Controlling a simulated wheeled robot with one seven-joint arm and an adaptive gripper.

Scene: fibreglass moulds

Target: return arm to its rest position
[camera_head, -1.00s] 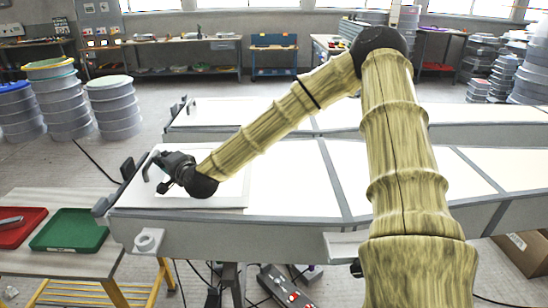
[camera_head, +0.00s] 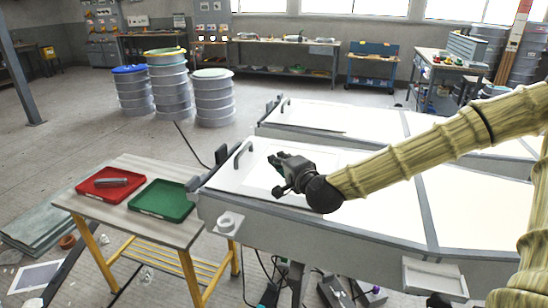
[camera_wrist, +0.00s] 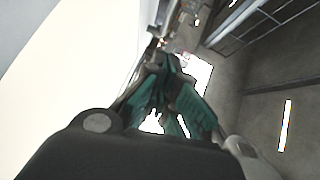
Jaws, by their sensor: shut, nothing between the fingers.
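My gripper (camera_head: 276,164) is at the end of my outstretched arm, above the near white mould table (camera_head: 350,225), toward its left end. Its fingers point left and look shut and empty. In the wrist view the dark green fingers (camera_wrist: 168,65) come together near the top centre. I cannot tell the exact height of the gripper over the panel. My arm comes in from the right edge of the head view, over the table.
A grey handle (camera_head: 243,153) stands at the table's left end. A side table (camera_head: 150,225) holds a red tray (camera_head: 90,192) with a grey tool (camera_head: 112,182) and an empty green tray (camera_head: 162,200). A second white mould table (camera_head: 370,122) lies behind. Drums (camera_head: 170,90) stand back left.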

